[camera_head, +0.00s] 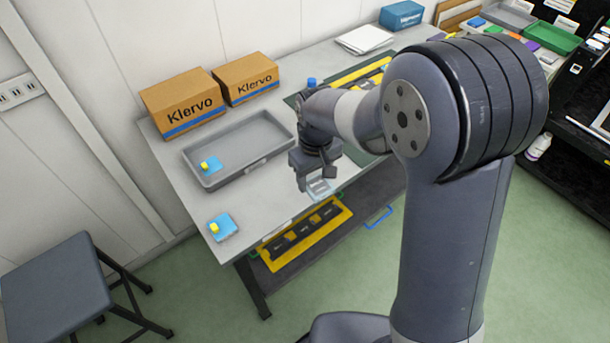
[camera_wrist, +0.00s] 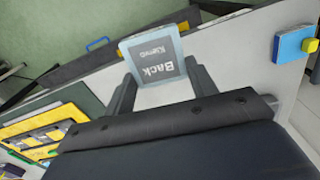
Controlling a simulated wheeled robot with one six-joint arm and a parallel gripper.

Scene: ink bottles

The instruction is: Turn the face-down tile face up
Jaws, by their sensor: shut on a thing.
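My gripper (camera_head: 316,178) is shut on a tile (camera_head: 320,188) near the table's front edge. In the wrist view the tile (camera_wrist: 152,52) sits between the two fingers (camera_wrist: 162,88). It has a pale blue rim and a grey label reading "Back" and "Klervo", and this side faces the wrist camera. Its other side is hidden. A blue tile with a yellow knob (camera_head: 223,228) lies on the table's front left corner; it also shows in the wrist view (camera_wrist: 293,44). A similar blue tile (camera_head: 211,164) lies in the grey tray (camera_head: 262,156).
Two Klervo cartons (camera_head: 184,104) stand behind the tray against the wall. A yellow-framed rack (camera_head: 305,235) is below the table's front edge. A stool (camera_head: 58,280) stands at left.

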